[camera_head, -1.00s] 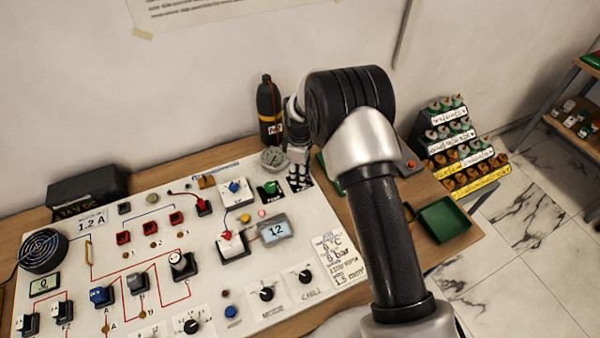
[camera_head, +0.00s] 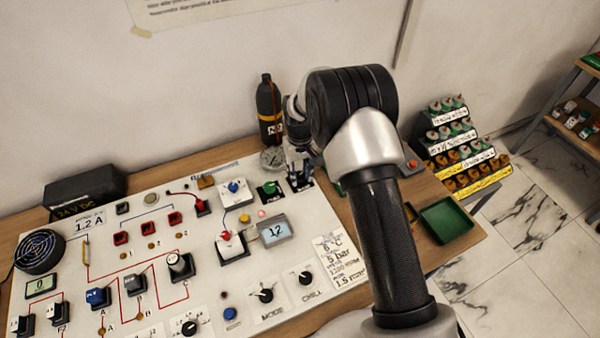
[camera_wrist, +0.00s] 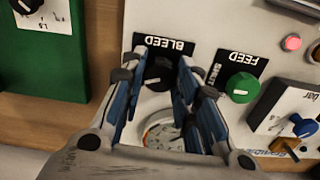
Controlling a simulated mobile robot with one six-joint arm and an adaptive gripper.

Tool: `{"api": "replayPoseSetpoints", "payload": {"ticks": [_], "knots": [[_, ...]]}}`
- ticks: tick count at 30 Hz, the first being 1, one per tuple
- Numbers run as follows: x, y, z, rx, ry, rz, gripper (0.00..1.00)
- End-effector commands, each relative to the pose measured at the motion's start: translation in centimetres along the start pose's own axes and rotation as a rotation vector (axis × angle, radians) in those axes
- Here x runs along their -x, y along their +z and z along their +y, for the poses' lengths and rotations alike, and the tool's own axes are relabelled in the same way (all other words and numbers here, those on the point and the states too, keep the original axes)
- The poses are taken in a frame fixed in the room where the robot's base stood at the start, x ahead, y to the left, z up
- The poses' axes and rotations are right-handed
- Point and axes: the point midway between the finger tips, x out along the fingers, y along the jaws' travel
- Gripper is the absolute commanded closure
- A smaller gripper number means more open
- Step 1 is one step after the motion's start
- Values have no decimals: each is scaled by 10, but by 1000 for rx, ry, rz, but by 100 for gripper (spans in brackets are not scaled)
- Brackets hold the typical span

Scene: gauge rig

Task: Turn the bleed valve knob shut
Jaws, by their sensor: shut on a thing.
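The bleed valve knob (camera_wrist: 158,74) is black and round with a pale pointer mark. It sits under the black BLEED label (camera_wrist: 165,47) in the wrist view. My gripper (camera_wrist: 157,81) is around it, with a blue-sided finger on each side, shut on the knob. The fingers cover part of the knob's sides. In the head view my gripper (camera_head: 299,177) is at the panel's back right corner, and the knob is hidden there behind the fingers and wrist.
The green FEED knob (camera_wrist: 241,87) is close beside the right finger. A round gauge (camera_head: 272,158) stands close behind the panel edge, partly under my gripper in the wrist view. A black bottle (camera_head: 269,110) stands behind. A green tray (camera_head: 446,220) lies to the right.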

Motion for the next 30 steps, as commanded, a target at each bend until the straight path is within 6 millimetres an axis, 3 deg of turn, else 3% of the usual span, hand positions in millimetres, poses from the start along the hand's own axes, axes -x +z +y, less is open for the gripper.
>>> {"api": "replayPoseSetpoints", "payload": {"ticks": [15,30], "knots": [[0,0,0,-355,0,0,95],[0,0,0,-431,0,-1,95]]}}
